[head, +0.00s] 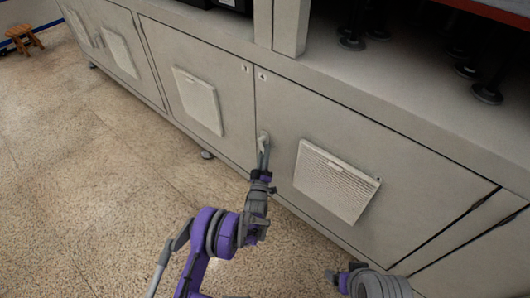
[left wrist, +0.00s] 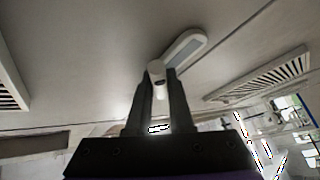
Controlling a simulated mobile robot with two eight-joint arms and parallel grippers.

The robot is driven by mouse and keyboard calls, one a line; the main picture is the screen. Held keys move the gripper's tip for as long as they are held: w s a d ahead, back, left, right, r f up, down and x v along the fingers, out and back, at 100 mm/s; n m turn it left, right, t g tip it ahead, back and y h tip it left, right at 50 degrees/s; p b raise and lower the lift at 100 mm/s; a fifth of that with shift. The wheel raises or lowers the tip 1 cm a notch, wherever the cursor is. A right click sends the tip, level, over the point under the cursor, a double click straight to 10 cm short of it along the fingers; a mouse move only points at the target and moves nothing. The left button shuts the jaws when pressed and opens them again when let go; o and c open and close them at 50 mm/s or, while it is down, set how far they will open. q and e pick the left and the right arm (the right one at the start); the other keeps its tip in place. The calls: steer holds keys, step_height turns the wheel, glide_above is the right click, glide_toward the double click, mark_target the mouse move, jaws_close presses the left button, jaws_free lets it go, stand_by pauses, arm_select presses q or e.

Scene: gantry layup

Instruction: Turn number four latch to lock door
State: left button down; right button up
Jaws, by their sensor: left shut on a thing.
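A small light latch handle (head: 263,139) sits on the grey cabinet door (head: 285,105), near the door's left seam. My left gripper (head: 263,152) points up at the door and is shut on this latch handle. In the left wrist view my two dark fingers (left wrist: 160,92) close around the handle's pale rounded end. The handle's rounded base plate (left wrist: 186,47) shows behind them, running up to the right on the panel. No number can be read on it. Part of my right arm shows at the bottom right, with no fingers visible.
Louvred vents stand out from the panels, one right of the latch (head: 335,180) and one left (head: 198,100). Black feet (head: 487,93) stand on the ledge above. The speckled floor (head: 90,200) is open at left, with a wooden stool (head: 22,38) far back.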

stand_by(0.3)
arm_select(q)
steer(key=c, duration=0.8)
jaws_free()
steer(key=p+v, duration=0.2)
steer(key=v, duration=0.8)
steer(key=shift+s, duration=0.4)
steer(key=shift+f, duration=0.1)
